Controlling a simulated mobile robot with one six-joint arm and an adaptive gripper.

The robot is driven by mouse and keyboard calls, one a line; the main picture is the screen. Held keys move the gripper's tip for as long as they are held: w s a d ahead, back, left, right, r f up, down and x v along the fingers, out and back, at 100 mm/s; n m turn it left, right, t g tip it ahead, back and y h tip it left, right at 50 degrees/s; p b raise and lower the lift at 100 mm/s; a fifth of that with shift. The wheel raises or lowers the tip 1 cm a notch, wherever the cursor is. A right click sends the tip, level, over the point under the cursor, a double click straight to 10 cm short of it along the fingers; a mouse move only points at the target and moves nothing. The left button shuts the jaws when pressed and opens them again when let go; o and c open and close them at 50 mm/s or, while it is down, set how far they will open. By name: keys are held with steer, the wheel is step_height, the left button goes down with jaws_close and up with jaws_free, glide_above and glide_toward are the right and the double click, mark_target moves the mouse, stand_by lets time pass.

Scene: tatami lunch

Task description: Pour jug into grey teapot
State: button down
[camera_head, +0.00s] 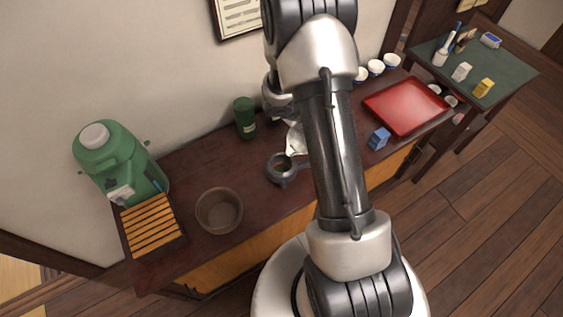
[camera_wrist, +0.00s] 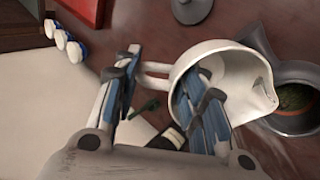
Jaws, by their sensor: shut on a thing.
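The white jug (camera_wrist: 235,68) is in my gripper (camera_wrist: 163,72) in the wrist view. Its handle lies between the fingers, and one finger shows inside the jug's mouth. The jug looks tilted, its spout towards the grey teapot (camera_wrist: 292,122). The teapot is open, with dark green matter inside. In the head view the jug (camera_head: 295,139) shows just above the teapot (camera_head: 281,176), partly hidden by my arm. I cannot tell whether they touch, and no stream of liquid is visible. A grey round lid (camera_wrist: 191,8) lies apart on the table.
A green canister (camera_head: 245,118), brown bowl (camera_head: 219,211), slatted wooden rack (camera_head: 150,226) and green dispenser (camera_head: 118,168) stand to the left. A red tray (camera_head: 405,106), small blue box (camera_head: 378,138) and white cups (camera_head: 376,67) are to the right.

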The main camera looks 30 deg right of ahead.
steer(key=shift+s+a+r+t+h+b, duration=0.15)
steer(key=shift+a+r+h+b, duration=0.25)
steer(key=shift+a+r+h, duration=0.3)
steer(key=shift+s+a+r+t+h+b, duration=0.15)
steer(key=shift+a+r+h+b, duration=0.25)
steer(key=shift+a+r+h, duration=0.3)
stand_by(0.8)
steer(key=shift+a+r+h+b, duration=0.25)
steer(key=shift+a+h+b, duration=0.3)
steer(key=shift+b, duration=0.75)
steer(key=shift+a+r+h+b, duration=0.25)
steer(key=shift+a+h+b, duration=0.3)
steer(key=shift+b, duration=0.75)
